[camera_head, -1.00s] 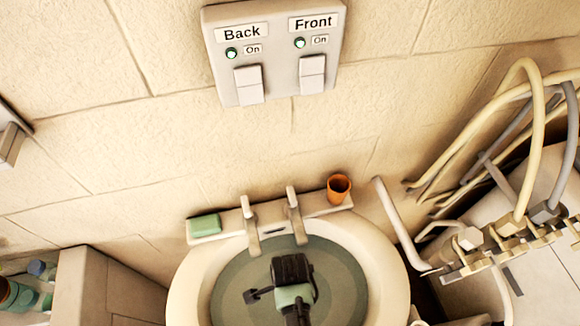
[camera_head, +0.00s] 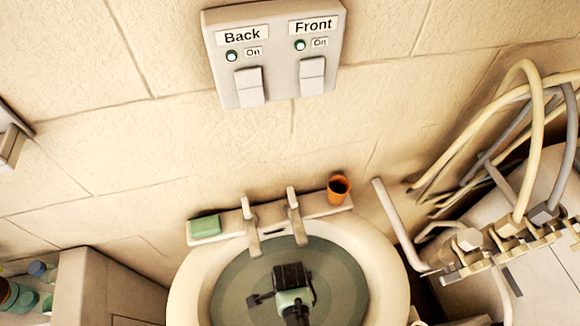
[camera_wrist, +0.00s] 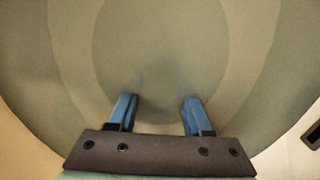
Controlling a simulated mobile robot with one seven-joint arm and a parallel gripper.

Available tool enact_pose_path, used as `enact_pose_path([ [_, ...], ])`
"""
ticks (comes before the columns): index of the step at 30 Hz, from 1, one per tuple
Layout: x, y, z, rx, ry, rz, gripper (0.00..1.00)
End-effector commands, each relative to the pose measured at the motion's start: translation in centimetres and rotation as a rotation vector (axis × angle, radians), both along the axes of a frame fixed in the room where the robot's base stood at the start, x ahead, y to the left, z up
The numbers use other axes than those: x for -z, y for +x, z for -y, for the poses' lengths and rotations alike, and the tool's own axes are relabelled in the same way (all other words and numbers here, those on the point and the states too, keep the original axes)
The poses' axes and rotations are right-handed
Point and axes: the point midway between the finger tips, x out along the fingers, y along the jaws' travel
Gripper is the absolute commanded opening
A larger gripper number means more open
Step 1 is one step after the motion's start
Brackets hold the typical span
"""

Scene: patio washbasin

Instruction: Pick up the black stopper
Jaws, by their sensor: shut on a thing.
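The washbasin (camera_head: 387,270) is full of murky grey-green water (camera_head: 235,282). My gripper (camera_head: 290,272) is over the middle of the basin, pointing down into it. In the wrist view, my gripper's two blue fingers (camera_wrist: 160,103) stand apart and their tips end at the cloudy water, where the grip is hidden. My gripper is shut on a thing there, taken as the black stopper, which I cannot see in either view.
Two taps (camera_head: 272,222) stand at the basin's back edge. A green soap bar (camera_head: 205,227) lies left of them and an orange cup (camera_head: 337,190) stands right. A switch panel (camera_head: 275,60) is on the wall. Pipes and hoses (camera_head: 535,130) crowd the right side.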

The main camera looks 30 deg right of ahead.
Motion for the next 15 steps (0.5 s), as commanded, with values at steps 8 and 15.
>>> enact_pose_path([
  [8, -0.02, 0.02, 0.01, 0.000, 0.000, 0.001, 0.00],
  [15, -0.45, 0.05, 0.00, 0.000, 0.000, 0.001, 0.00],
])
